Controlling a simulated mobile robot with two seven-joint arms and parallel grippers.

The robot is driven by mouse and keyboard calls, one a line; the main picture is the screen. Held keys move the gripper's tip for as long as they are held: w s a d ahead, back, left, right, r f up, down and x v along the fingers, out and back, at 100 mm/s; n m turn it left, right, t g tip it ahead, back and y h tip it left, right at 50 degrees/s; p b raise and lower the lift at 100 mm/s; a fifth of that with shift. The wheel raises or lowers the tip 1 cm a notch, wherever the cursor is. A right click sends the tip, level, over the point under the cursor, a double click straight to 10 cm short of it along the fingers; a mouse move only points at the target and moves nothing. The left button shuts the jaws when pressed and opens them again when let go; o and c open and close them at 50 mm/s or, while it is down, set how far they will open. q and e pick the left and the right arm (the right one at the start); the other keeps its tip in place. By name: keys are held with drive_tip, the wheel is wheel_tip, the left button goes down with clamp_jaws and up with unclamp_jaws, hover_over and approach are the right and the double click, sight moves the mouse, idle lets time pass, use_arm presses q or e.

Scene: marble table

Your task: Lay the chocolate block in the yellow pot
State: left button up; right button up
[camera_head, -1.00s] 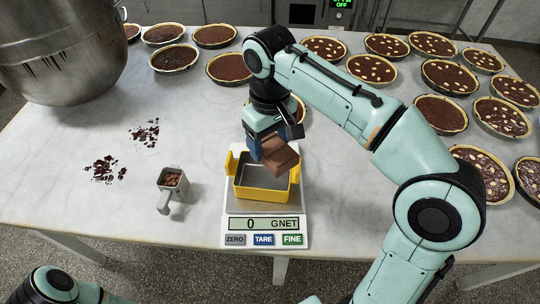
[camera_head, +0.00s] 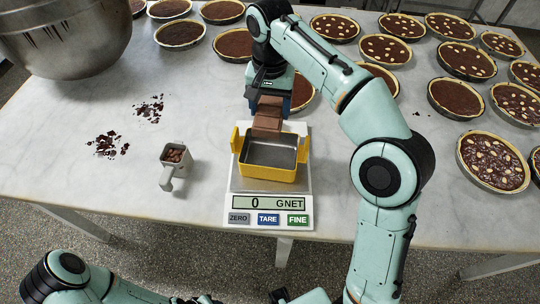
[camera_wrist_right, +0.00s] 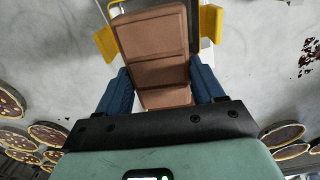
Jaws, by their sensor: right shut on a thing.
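The chocolate block (camera_head: 268,118) is brown and segmented. My right gripper (camera_head: 270,104) is shut on it and holds it at the back edge of the yellow pot. In the right wrist view the block (camera_wrist_right: 153,50) lies between the two blue fingers (camera_wrist_right: 163,92) and covers most of the pot. The yellow pot (camera_head: 267,172) has a grey metal inside and two side handles. It stands on the scale (camera_head: 300,187), and its visible inside is empty. Whether the block touches the pot's rim is not clear. My left gripper is not clearly in view; only part of my left arm shows at the lower left.
A small grey scoop with brown pieces (camera_head: 175,158) stands left of the scale. Chocolate shavings (camera_head: 107,144) lie farther left. A large metal bowl (camera_head: 65,35) is at the upper left. Several chocolate tarts (camera_head: 457,98) fill the back and right. The scale reads 0.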

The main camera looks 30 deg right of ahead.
drive_tip(key=b, duration=0.3)
hover_over(270, 159)
wheel_tip(270, 159, down, 12)
drive_tip(key=shift+d+f, duration=0.1)
drive_tip(key=shift+d, duration=0.05)
use_arm(q)
drive_tip(key=shift+s+f+b, duration=0.15)
drive_tip(key=shift+s+f, duration=0.3)
drive_tip(key=shift+f, duration=0.4)
drive_tip(key=shift+s+f+b, duration=0.15)
drive_tip(key=shift+s+f, duration=0.3)
drive_tip(key=shift+f, duration=0.45)
drive_tip(key=shift+s+f+b, duration=0.15)
drive_tip(key=shift+s+f, duration=0.3)
drive_tip(key=shift+f, duration=0.4)
use_arm(e)
drive_tip(key=shift+f, duration=2.35)
drive_tip(key=shift+f, duration=0.2)
drive_tip(key=o, duration=1.3)
drive_tip(key=shift+r, duration=0.1)
wheel_tip(270, 159, up, 12)
drive_tip(key=p, duration=0.3)
drive_tip(key=shift+w+r, duration=0.1)
use_arm(q)
drive_tip(key=r, duration=0.1)
drive_tip(key=w+r, duration=0.1)
drive_tip(key=r, duration=0.1)
drive_tip(key=shift+w+r, duration=0.1)
drive_tip(key=shift+w, duration=0.1)
